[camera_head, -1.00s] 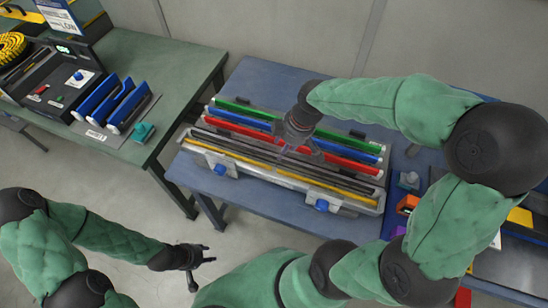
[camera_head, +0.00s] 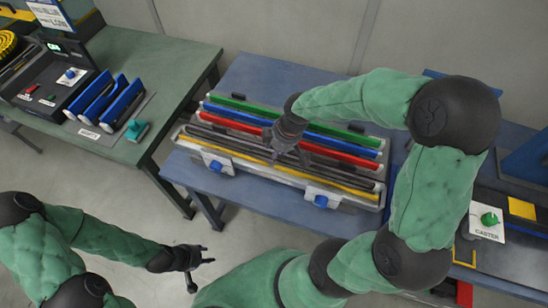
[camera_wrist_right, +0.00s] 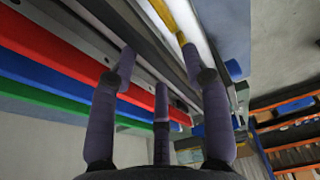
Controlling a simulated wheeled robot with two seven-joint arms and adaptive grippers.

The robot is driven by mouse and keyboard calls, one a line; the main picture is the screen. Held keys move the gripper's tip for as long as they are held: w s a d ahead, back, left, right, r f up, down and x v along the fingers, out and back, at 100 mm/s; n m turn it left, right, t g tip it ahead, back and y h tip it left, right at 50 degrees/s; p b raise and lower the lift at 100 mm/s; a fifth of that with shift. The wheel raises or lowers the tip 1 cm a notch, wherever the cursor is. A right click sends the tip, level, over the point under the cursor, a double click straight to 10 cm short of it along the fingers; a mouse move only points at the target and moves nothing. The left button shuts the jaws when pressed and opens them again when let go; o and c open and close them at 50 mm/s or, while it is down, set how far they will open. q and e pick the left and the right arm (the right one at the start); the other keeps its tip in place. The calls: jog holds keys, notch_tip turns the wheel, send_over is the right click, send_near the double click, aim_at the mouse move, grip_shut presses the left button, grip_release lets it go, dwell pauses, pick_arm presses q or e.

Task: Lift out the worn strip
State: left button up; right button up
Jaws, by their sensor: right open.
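A long pale chassis (camera_head: 270,174) lies on the blue table, holding parallel green (camera_head: 240,104), blue (camera_head: 340,134), red (camera_head: 345,157), dark grey (camera_head: 345,174) and yellow (camera_head: 250,158) strips. I cannot tell which is worn. My right gripper (camera_head: 290,159) is over the chassis middle, pointing down at the dark strips. In the right wrist view its fingers (camera_wrist_right: 160,72) are spread above the dark strips, between the red strip (camera_wrist_right: 50,45) and the yellow strip (camera_wrist_right: 181,18). It holds nothing; contact is unclear. My left gripper (camera_head: 202,262) is open and empty, low over the floor before the table.
A green table (camera_head: 165,65) at the left bears blue-sided holders (camera_head: 100,103) and a teal block (camera_head: 137,129). Blue knobs (camera_head: 216,167) stand on the chassis front. At the right are a card marked CASTER with a green knob (camera_head: 489,218) and a yellow square (camera_head: 521,208).

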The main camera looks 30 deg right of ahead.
grip_shut()
jog(key=shift+r, duration=0.15)
